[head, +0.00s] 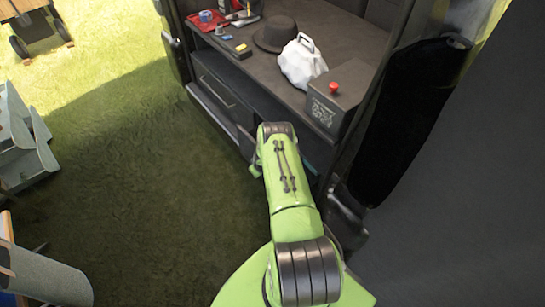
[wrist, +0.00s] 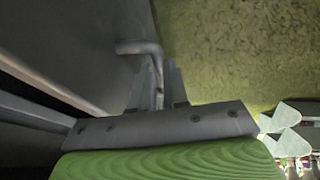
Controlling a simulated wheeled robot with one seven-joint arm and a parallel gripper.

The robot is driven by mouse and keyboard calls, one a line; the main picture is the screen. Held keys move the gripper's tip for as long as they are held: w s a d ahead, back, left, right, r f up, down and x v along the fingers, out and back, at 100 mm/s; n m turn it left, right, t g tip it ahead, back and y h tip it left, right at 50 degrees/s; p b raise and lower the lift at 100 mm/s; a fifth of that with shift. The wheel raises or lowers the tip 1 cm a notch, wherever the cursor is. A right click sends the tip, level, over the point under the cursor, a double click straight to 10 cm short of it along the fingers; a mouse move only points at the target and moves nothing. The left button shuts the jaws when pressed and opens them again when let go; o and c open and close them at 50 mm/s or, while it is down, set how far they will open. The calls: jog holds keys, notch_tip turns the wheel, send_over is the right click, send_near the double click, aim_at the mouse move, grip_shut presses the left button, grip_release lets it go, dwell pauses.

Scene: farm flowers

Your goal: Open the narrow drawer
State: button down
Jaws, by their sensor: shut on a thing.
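In the wrist view a dark grey drawer front (wrist: 75,45) fills the upper left. A metal bar handle (wrist: 138,47) stands out from its edge. My gripper (wrist: 158,88) is shut on this handle, with the fingers pointing away from the camera. In the head view my green arm reaches to the drawers under the dark deck, and it hides my gripper and the gripped handle. Another drawer front (head: 222,88) with a handle shows to the left of my arm. How far the gripped drawer stands out cannot be told.
Open grass (head: 130,150) lies to the left.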

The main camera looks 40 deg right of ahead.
jog(key=w+a, duration=0.2)
jog(key=a, duration=1.5)
jog(key=shift+a+p, duration=0.2)
jog(key=shift+p, duration=0.15)
jog(key=c, duration=1.1)
grip_release()
jog(key=p+v, duration=0.5)
jog(key=v, duration=1)
jog(key=shift+s+a+r+p, duration=0.1)
jog(key=shift+r+p, duration=0.25)
